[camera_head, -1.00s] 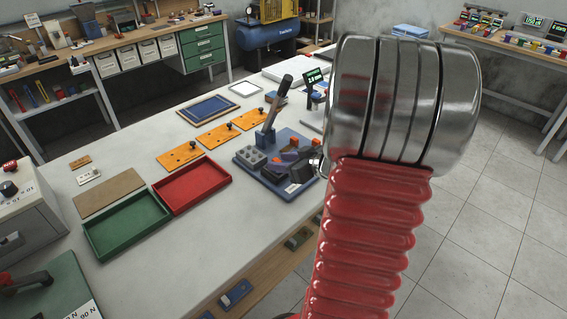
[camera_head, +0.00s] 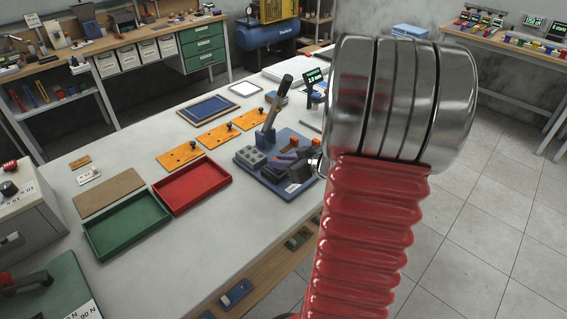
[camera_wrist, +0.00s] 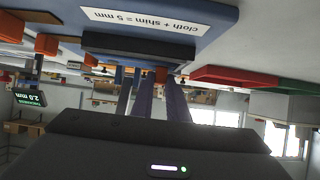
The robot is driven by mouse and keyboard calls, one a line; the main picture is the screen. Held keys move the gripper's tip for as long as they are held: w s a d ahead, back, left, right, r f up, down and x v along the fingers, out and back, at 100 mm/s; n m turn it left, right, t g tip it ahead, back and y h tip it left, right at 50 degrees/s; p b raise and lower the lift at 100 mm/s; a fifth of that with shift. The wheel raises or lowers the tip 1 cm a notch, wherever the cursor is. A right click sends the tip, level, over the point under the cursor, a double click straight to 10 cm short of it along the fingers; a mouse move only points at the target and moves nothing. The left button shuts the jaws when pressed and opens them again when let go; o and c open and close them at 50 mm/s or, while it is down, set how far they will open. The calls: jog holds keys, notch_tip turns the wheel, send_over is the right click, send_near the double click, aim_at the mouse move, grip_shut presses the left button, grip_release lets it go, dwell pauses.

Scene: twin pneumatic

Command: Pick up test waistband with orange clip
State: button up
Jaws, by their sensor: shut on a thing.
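A blue test fixture (camera_head: 288,187) stands on the bench in the head view, with a grey studded block and a dark upright lever. Orange parts (camera_head: 313,143) show at its right end. My dark gripper (camera_head: 301,170) is low over that end, partly hidden by my arm. In the wrist view, purple strips (camera_wrist: 177,100), seemingly the test waistband, run between my gripper and the fixture. A small orange piece (camera_wrist: 161,75), possibly the clip, shows at their far end. My gripper is shut on the band; the exact grip is hard to see.
A red tray (camera_head: 192,187) and a green tray (camera_head: 127,224) lie left of the fixture. Orange plates (camera_head: 180,155) lie behind them. A small display (camera_head: 314,76) stands behind the fixture.

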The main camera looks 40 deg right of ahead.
grip_shut()
jog(key=shift+r, duration=0.15)
